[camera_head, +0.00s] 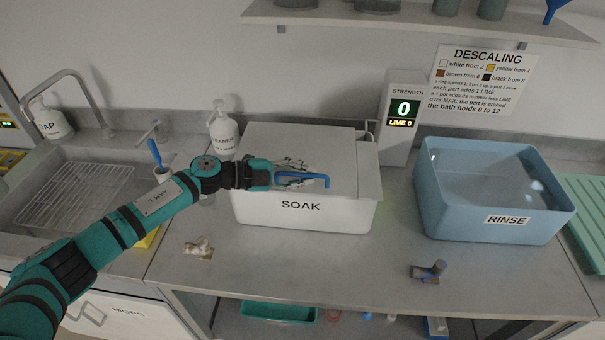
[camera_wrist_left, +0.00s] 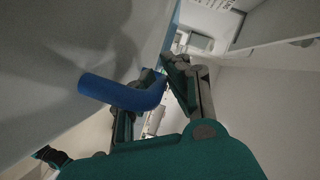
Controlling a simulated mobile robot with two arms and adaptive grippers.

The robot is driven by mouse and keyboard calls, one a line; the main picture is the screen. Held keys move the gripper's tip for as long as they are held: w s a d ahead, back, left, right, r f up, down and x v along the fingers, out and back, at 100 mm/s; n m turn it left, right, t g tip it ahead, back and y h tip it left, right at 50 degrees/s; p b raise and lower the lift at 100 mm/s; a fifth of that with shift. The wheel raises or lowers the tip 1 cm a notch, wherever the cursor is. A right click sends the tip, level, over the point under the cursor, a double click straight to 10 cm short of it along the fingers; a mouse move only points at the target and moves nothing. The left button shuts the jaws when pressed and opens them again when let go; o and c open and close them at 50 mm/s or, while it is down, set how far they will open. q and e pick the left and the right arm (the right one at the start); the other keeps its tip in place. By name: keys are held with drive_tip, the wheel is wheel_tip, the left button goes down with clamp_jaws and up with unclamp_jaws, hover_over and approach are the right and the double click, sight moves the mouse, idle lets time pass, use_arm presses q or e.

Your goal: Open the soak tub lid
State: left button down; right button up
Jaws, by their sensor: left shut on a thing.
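The white soak tub (camera_head: 300,215), labelled SOAK, stands on the counter with its lid (camera_head: 290,145) lying closed across the top. A blue bar handle (camera_head: 312,180) is at the lid's front edge. My left gripper (camera_head: 300,177) reaches in from the left and is shut on the handle, its fingers partly hidden behind the bar. In the left wrist view the blue handle (camera_wrist_left: 125,95) passes between the fingers of my left gripper (camera_wrist_left: 160,80). My right gripper is in neither view.
A blue RINSE tub (camera_head: 495,195) stands to the right. The strength display (camera_head: 403,115) stands behind. A cleaner bottle (camera_head: 222,130) is behind my arm. Small parts lie on the counter at front left (camera_head: 199,248) and front right (camera_head: 428,271). A shelf (camera_head: 420,22) hangs above.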

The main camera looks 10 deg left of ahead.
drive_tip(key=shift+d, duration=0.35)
use_arm(q)
drive_tip(key=shift+r, duration=0.1)
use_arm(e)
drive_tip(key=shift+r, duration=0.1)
use_arm(q)
drive_tip(key=shift+w+r+p, duration=0.1)
drive_tip(key=shift+r+p, duration=0.15)
drive_tip(key=shift+p, duration=0.1)
drive_tip(key=w+r+n+g+p, duration=0.1)
drive_tip(key=w+r+n+p, duration=0.1)
drive_tip(key=r, duration=0.4)
drive_tip(key=w+r+n+g+y+p, duration=0.1)
drive_tip(key=w+r+n+p, duration=0.1)
drive_tip(key=w+r+p, duration=0.2)
drive_tip(key=shift+w+r+p, duration=0.4)
drive_tip(key=shift+r+p, duration=1.25)
drive_tip(key=shift+r, duration=0.05)
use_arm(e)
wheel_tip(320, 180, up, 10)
